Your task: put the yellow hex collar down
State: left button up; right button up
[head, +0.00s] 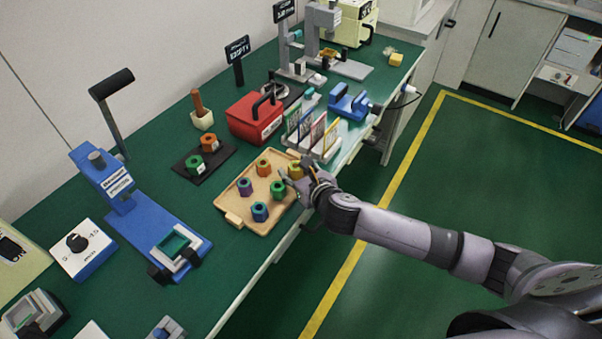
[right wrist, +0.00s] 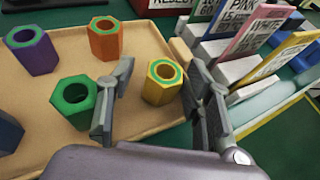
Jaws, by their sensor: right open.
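The yellow hex collar (right wrist: 162,82) stands upright on the tan tray (right wrist: 140,45), near its right edge, in the right wrist view. It also shows in the head view (head: 295,171), partly behind my gripper. My right gripper (right wrist: 160,90) is open, with one finger on each side of the yellow collar. I see a gap between the collar and the left finger; whether the right finger touches it I cannot tell. In the head view my right gripper (head: 297,180) is at the tray's right edge. My left gripper is not in view.
Orange (right wrist: 105,38), purple (right wrist: 31,50) and green (right wrist: 74,99) hex collars stand on the tray, with a blue one (head: 260,211) near its front. A rack of labelled cards (head: 313,135) stands close behind the gripper. A black plate (head: 203,160) holds two more collars.

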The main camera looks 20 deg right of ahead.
jog(key=shift+f+b, duration=0.15)
jog(key=shift+b, duration=0.15)
jog(key=shift+f+b, duration=0.1)
jog(key=shift+b, duration=0.4)
jog(key=p+v, duration=0.1)
jog(key=v, duration=1.6)
jog(key=shift+s, duration=0.2)
jog(key=shift+d, duration=0.1)
